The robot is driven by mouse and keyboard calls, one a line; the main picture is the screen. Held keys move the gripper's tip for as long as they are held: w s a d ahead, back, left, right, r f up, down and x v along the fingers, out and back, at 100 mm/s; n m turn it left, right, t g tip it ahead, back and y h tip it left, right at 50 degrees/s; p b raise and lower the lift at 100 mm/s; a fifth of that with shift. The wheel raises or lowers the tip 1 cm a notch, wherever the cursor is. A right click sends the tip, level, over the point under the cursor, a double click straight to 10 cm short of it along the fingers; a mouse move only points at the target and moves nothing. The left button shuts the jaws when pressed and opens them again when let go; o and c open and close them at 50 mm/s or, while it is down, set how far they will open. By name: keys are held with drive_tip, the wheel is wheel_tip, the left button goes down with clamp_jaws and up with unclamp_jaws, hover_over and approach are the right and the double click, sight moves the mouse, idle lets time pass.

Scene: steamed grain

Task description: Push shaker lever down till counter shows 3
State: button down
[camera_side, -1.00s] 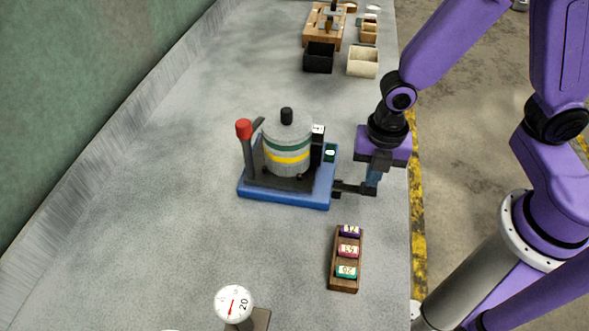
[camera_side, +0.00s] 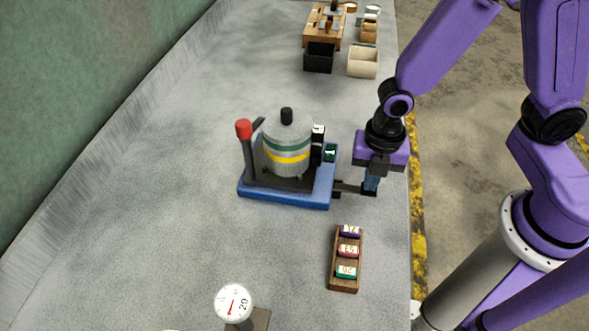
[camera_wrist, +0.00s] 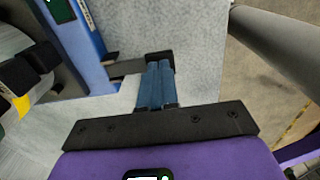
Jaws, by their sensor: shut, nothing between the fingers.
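The shaker is a grey drum (camera_side: 287,148) with green and yellow bands on a blue base (camera_side: 285,198). A flat dark lever (camera_side: 347,187) sticks out from the base's right side and ends in a black pad, which also shows in the wrist view (camera_wrist: 160,57). My gripper (camera_side: 370,190) is shut and empty, with its blue fingertips at the lever's pad, seemingly touching it. The wrist view shows the fingertips (camera_wrist: 158,64) right over the pad. A small green-lit counter (camera_side: 330,153) sits right of the drum; its mark looks like a 1, but is tiny.
A red-knobbed handle (camera_side: 244,130) stands at the base's left. A wooden rack (camera_side: 345,285) with coloured numbered blocks lies in front, and a white dial (camera_side: 234,303) further forward. Black (camera_side: 318,60) and cream (camera_side: 362,63) bins stand behind. The bench's right edge is close to my gripper.

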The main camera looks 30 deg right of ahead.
drive_tip(key=shift+r, duration=2.2)
drive_tip(key=shift+f, duration=1.55)
drive_tip(key=shift+f, duration=0.15)
idle(0.8)
drive_tip(key=shift+f, duration=1.3)
drive_tip(key=shift+r, duration=3)
